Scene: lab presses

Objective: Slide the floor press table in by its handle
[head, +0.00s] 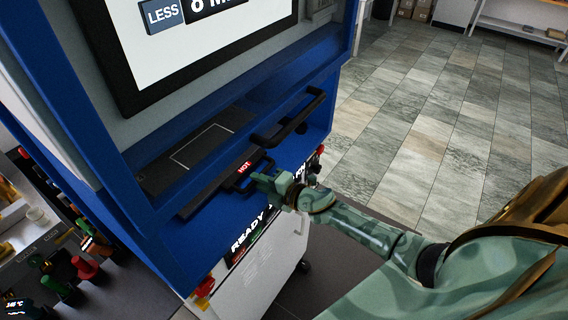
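The floor press (347,55) is a tall blue and white machine with a screen on its front. Its dark press table (158,182), marked with a white outline, lies in the opening below the screen, its front edge at the blue frame. A black handle (239,186) is on that edge beside a red "HOT" label. My green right gripper (256,179) is at the handle, its fingers next to the bar. The small view does not show whether the fingers are closed around it. My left gripper is not in view.
A second black bar handle (290,120) sits higher on the press, to the right. A bench (28,246) with coloured tools and bottles is at lower left. Open tiled floor (440,110) lies to the right, with shelves (515,25) and boxes (413,9) at the back.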

